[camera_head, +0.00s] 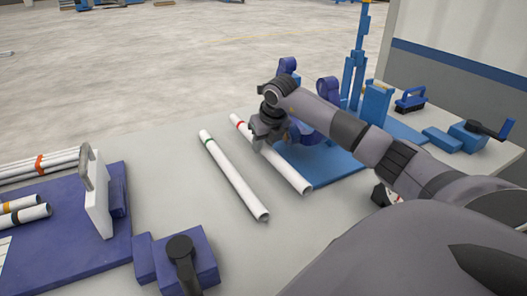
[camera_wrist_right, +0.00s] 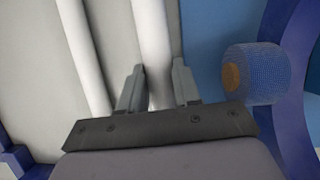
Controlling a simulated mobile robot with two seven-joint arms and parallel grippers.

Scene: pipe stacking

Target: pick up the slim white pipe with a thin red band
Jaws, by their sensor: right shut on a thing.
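A white pipe with a thin red band (camera_head: 289,172) lies slantwise on the table, its near end by the blue base plate. The red band shows near its far end. My right gripper (camera_head: 262,143) is at the pipe's upper part, reaching in from the right. In the right wrist view the pipe (camera_wrist_right: 151,28) runs between the two fingers of the right gripper (camera_wrist_right: 158,85), which is shut on it. I cannot tell whether the pipe is clear of the table. My left gripper is not in view.
A white pipe with a green band (camera_head: 235,178) lies to the left, nearly parallel; it also shows in the wrist view (camera_wrist_right: 80,45). A blue rack (camera_head: 120,215) with several pipes is at far left. A blue plate (camera_head: 325,165) and blue fixtures stand at right.

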